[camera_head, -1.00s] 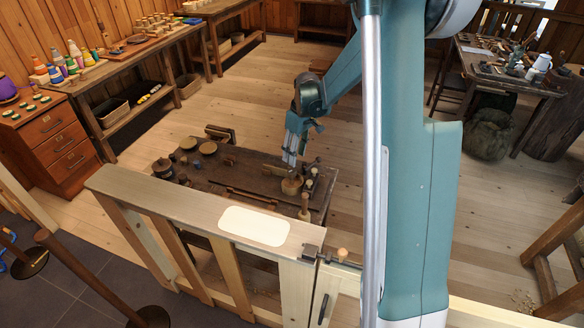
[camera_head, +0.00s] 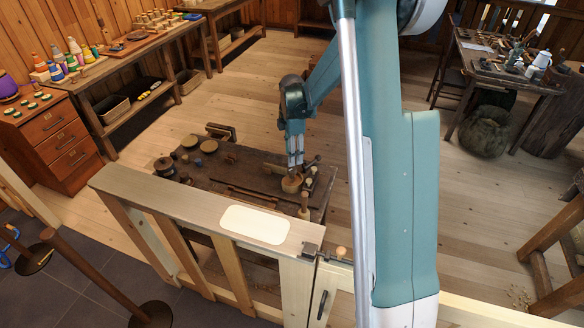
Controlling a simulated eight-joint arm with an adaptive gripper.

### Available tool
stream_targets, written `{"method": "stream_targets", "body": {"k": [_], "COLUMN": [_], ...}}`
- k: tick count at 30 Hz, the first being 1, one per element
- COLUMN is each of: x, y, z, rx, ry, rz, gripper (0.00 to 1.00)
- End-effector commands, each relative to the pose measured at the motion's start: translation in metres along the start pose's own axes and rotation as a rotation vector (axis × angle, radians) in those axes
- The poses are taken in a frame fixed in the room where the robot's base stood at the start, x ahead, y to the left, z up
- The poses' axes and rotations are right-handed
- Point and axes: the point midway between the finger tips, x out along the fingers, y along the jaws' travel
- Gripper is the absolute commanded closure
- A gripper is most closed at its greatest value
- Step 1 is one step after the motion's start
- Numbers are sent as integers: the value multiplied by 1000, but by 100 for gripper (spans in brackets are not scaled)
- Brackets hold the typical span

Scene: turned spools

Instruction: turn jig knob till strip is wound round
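My gripper (camera_head: 295,162) points straight down over the right part of the low dark workbench (camera_head: 232,178). Its two pale fingers show side by side, but whether they are closed on anything is too small to tell. Just under the fingertips is a round, light wooden piece (camera_head: 291,184), which looks like part of the jig. The fingertips are at or just above it; contact cannot be made out. The knob and the strip cannot be told apart clearly at this size.
Small dark and pale turned pieces (camera_head: 308,178) stand close right of the gripper. Round lidded pots (camera_head: 164,167) and discs (camera_head: 208,146) sit on the bench's left. A wooden barrier with a pale plate (camera_head: 255,225) stands in front. Open floor lies behind the bench.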

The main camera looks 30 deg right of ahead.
Motion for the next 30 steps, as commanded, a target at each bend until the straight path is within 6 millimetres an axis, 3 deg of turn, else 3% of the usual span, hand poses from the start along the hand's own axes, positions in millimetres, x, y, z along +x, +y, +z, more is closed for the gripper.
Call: {"method": "stream_targets", "body": {"k": [14, 30], "x": [8, 64], "y": [0, 0], "z": [0, 0], "rx": [2, 3], "ry": [1, 1], "rz": [0, 0], "gripper": [61, 61]}}
